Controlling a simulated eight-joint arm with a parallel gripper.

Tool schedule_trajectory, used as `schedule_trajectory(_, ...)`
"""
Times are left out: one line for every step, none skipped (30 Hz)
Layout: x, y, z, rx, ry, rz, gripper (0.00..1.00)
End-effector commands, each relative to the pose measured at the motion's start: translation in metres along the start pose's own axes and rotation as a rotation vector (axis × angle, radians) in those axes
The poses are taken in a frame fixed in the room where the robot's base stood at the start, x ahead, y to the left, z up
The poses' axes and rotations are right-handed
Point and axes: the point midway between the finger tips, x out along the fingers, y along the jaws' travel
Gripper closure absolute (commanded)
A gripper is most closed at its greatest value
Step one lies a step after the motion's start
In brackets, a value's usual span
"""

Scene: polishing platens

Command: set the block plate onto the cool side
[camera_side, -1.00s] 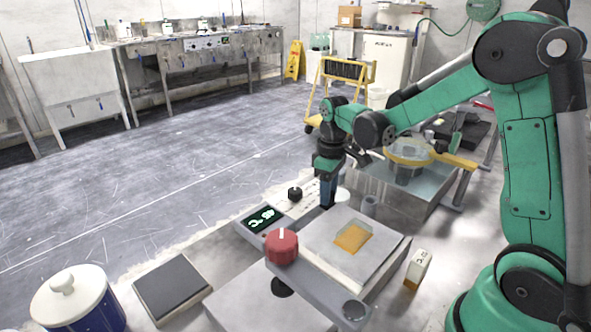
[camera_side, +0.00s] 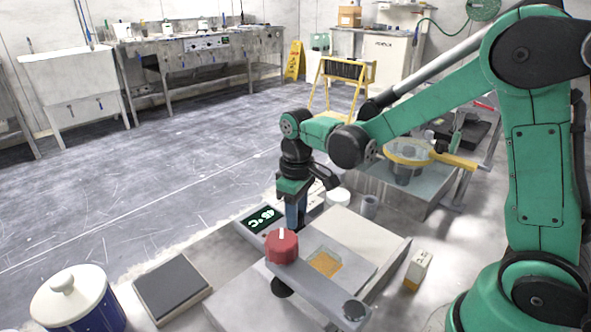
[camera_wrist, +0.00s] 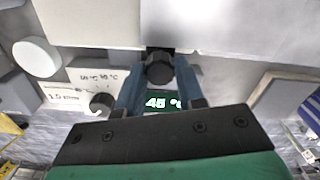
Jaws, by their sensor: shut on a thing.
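The block plate (camera_side: 350,263) is a flat grey plate with an amber patch (camera_side: 325,264) on it, low over the pale bench unit. The bar with the red knob (camera_side: 282,246) partly hides it in the side view. My gripper (camera_side: 295,222) points down at its far left edge. In the wrist view my blue fingers (camera_wrist: 159,80) are closed on a dark round grip (camera_wrist: 159,68) at the edge of a pale plate. I cannot tell whether the plate rests on the surface or is slightly raised, nor which area is the cool side.
A lit temperature display (camera_side: 262,219) stands close beside my gripper. A dark slab (camera_side: 172,288) and a lidded blue-and-white jar (camera_side: 77,300) stand to the left. A small labelled block (camera_side: 418,270) is at right.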

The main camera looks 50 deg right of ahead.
Motion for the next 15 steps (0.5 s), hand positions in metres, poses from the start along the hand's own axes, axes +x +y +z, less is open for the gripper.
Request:
schedule_trajectory(0.0,-0.012,-0.003,-0.008,0.0,-0.001,1.0)
schedule_trajectory(0.0,-0.018,-0.005,-0.007,0.0,-0.001,1.0)
schedule_trajectory(0.0,-0.026,-0.007,-0.007,0.0,-0.001,1.0)
schedule_trajectory(0.0,-0.032,-0.009,-0.007,0.001,-0.001,1.0)
schedule_trajectory(0.0,-0.037,-0.01,-0.006,0.001,-0.001,1.0)
schedule_trajectory(0.0,-0.044,-0.012,-0.006,0.001,-0.001,1.0)
schedule_trajectory(0.0,-0.049,-0.013,-0.006,0.001,-0.001,1.0)
schedule_trajectory(0.0,-0.053,-0.014,-0.005,0.001,-0.001,1.0)
schedule_trajectory(0.0,-0.058,-0.016,-0.004,0.001,-0.001,1.0)
schedule_trajectory(0.0,-0.062,-0.017,-0.004,0.001,-0.001,1.0)
schedule_trajectory(0.0,-0.065,-0.018,-0.003,0.001,-0.001,1.0)
schedule_trajectory(0.0,-0.069,-0.019,-0.003,0.001,-0.001,1.0)
schedule_trajectory(0.0,-0.071,-0.019,-0.003,0.001,-0.001,1.0)
schedule_trajectory(0.0,-0.073,-0.02,-0.002,0.001,-0.001,1.0)
schedule_trajectory(0.0,-0.075,-0.02,-0.001,0.002,-0.001,1.0)
